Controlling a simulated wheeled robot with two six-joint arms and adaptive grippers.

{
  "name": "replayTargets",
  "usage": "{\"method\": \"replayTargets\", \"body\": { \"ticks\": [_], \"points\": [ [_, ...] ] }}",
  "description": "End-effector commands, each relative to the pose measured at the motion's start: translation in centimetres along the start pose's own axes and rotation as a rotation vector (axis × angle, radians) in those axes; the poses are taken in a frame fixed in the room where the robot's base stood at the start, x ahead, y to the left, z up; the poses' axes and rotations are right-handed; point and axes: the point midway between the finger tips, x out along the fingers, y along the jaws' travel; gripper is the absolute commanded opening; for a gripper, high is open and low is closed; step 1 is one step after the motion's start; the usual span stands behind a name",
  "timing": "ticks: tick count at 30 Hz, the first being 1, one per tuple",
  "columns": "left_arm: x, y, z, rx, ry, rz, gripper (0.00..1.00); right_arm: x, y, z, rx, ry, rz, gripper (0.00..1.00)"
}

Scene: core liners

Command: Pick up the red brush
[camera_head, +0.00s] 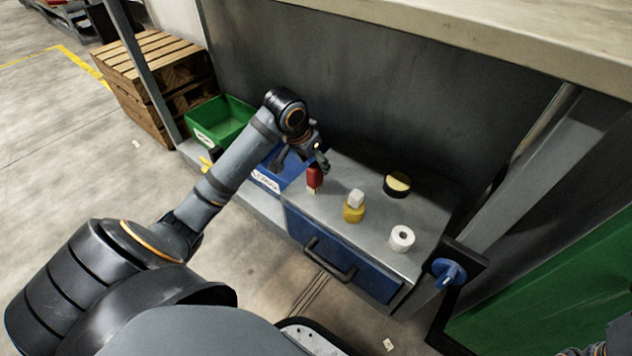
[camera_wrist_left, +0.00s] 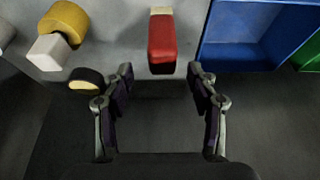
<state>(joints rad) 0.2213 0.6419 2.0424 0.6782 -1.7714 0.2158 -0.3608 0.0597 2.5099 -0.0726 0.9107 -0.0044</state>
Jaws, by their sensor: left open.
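The red brush (camera_head: 314,178) stands on the grey top of a low cabinet, at its left edge by the blue bin. It has a red body and a pale end. In the left wrist view the red brush (camera_wrist_left: 162,42) lies ahead of the jaws, centred between them. My left gripper (camera_head: 305,160) is above and beside the brush in the head view. In the left wrist view my left gripper (camera_wrist_left: 160,82) is open, with nothing between its fingers. My right gripper cannot be made out; only a bit of dark arm shows at the bottom right corner of the head view.
On the cabinet top (camera_head: 345,236) stand a yellow container with a white lid (camera_head: 354,208), a black and yellow round thing (camera_head: 397,184) and a white roll (camera_head: 401,238). A blue bin (camera_head: 266,180) and a green bin (camera_head: 222,122) are at left. A worktop (camera_head: 500,45) overhangs behind.

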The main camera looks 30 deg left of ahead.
Motion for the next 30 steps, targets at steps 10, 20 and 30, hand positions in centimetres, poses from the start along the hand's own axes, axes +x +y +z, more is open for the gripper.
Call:
{"method": "replayTargets", "body": {
  "ticks": [10, 20, 30],
  "points": [
    [2.7, -0.2, 1.1, 0.0, -0.001, -0.002, 0.58, -2.7, -0.5, 0.3, -0.006, -0.005, -0.01, 0.0],
    [5.3, -0.3, 1.2, 0.001, 0.0, -0.002, 0.58, -4.4, -1.0, 1.0, -0.022, -0.009, -0.022, 0.0],
    [5.2, -0.3, 1.2, 0.001, -0.001, -0.002, 0.25, -4.2, -0.8, 0.8, -0.025, -0.002, -0.01, 0.0]
  ]
}}
